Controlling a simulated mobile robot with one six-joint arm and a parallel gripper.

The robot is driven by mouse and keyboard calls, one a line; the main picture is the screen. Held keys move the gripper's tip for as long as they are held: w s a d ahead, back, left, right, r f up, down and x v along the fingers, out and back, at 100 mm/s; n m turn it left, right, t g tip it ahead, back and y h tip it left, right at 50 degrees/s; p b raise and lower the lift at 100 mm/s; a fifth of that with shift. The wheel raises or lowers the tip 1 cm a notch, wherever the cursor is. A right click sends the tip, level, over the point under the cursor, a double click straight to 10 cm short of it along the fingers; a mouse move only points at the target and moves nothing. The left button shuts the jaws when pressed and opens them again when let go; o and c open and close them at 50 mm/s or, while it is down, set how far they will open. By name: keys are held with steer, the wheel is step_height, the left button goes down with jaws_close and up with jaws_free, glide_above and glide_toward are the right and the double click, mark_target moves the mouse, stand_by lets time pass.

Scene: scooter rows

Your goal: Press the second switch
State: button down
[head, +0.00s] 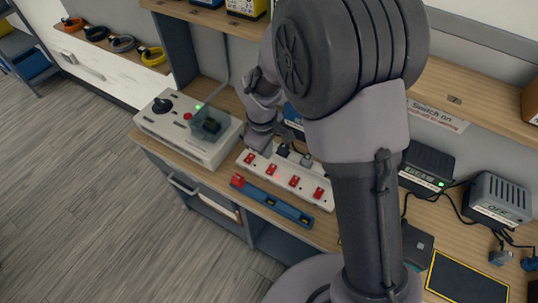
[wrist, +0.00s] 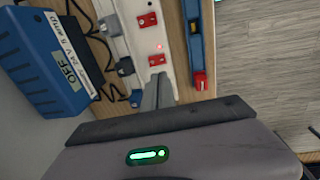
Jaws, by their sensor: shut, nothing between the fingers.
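The white power strip (head: 262,176) lies on the wooden bench with a row of red switches. The second switch from the left (head: 271,169) shows in the head view, with a small red glow beside it. In the wrist view, the strip (wrist: 127,45) has a red switch (wrist: 157,60) just beyond my fingertips, with a lit red dot beside it, and another red switch (wrist: 147,20) farther up. My gripper (wrist: 158,80) is shut and empty, over the strip. It also shows behind the strip in the head view (head: 262,145). Contact cannot be told; my fingers hide part of the strip.
A blue bar with a red end (head: 272,202) lies along the bench in front of the strip. A blue box labelled OFF (wrist: 40,65) and black cables are behind the strip. Black and grey boxes (head: 426,168) stand right.

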mark_target(273, 166)
step_height(273, 166, up, 4)
steer(key=shift+s+a+f+p, duration=0.1)
steer(key=shift+s+a+p, duration=0.05)
steer(key=shift+p, duration=0.25)
steer(key=f+b, duration=0.3)
steer(key=f, duration=0.1)
steer(key=w+d+f+b, duration=0.1)
steer(key=f+b, duration=0.3)
steer(key=f, duration=0.1)
steer(key=w+d+f+b, duration=0.1)
steer(key=f+b, duration=0.3)
steer(key=shift+w+d+f, duration=0.1)
steer(key=shift+w+f, duration=0.15)
